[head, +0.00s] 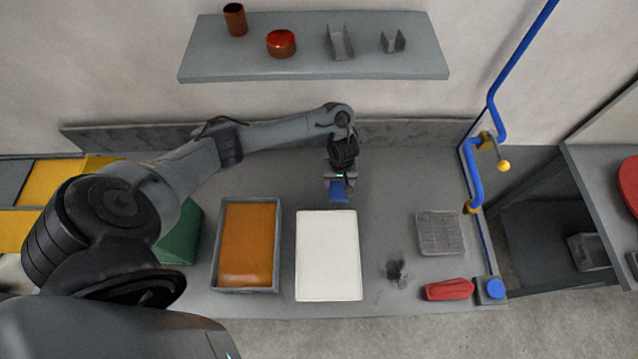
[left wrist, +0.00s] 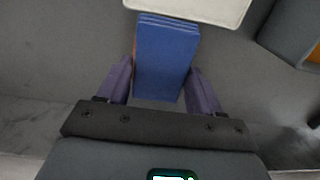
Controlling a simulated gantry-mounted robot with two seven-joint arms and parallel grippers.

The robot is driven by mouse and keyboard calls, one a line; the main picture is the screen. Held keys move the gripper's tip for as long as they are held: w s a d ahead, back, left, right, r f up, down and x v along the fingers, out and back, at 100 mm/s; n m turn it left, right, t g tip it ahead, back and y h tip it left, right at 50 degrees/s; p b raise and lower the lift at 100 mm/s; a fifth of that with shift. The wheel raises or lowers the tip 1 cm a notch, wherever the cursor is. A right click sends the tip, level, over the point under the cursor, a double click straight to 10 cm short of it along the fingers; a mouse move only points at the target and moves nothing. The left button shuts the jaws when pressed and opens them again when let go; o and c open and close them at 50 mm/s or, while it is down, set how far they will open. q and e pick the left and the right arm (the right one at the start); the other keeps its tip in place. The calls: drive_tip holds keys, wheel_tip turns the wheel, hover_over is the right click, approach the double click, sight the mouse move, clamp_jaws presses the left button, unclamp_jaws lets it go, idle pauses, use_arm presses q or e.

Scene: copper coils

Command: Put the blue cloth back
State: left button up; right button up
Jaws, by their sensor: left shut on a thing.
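The blue cloth (head: 338,191) is a small folded block. It hangs below my left gripper (head: 338,183) over the back middle of the grey bench, just behind the white board. In the left wrist view the cloth (left wrist: 164,58) lies between the two fingers of my left gripper (left wrist: 164,85), which is shut on it. The cloth's far end points toward the white board's edge. I cannot tell whether the cloth touches the bench. My right gripper is in neither view.
The white board (head: 328,256) lies on the bench, with an orange-filled tray (head: 248,246) to its left. A blue pipe (head: 493,105) rises at the bench's right edge.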

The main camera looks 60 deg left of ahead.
use_arm(q)
drive_tip(key=shift+s+a+f, duration=0.1)
drive_tip(key=shift+a+f, duration=0.15)
drive_tip(key=shift+a, duration=0.05)
drive_tip(key=s+a+f+b, duration=0.1)
drive_tip(key=a+f+b, duration=0.1)
drive_tip(key=a, duration=0.1)
drive_tip(key=s+a+f+b, duration=0.1)
drive_tip(key=a+f+b, duration=0.1)
drive_tip(key=a, duration=0.1)
drive_tip(key=s+a+f+b, duration=0.2)
drive_tip(key=a, duration=0.2)
drive_tip(key=shift+s+f, duration=0.1)
drive_tip(key=shift+f, duration=0.1)
drive_tip(key=shift+s+a+f, duration=0.1)
drive_tip(key=shift+a+f, duration=0.05)
drive_tip(key=shift+a, duration=0.15)
wheel_tip(320, 180, down, 3)
drive_tip(key=shift+f+b, duration=0.15)
drive_tip(key=shift+b, duration=0.5)
drive_tip(key=shift+f, duration=0.4)
drive_tip(key=shift+f, duration=0.1)
drive_tip(key=o, duration=0.9)
drive_tip(key=shift+o, duration=0.2)
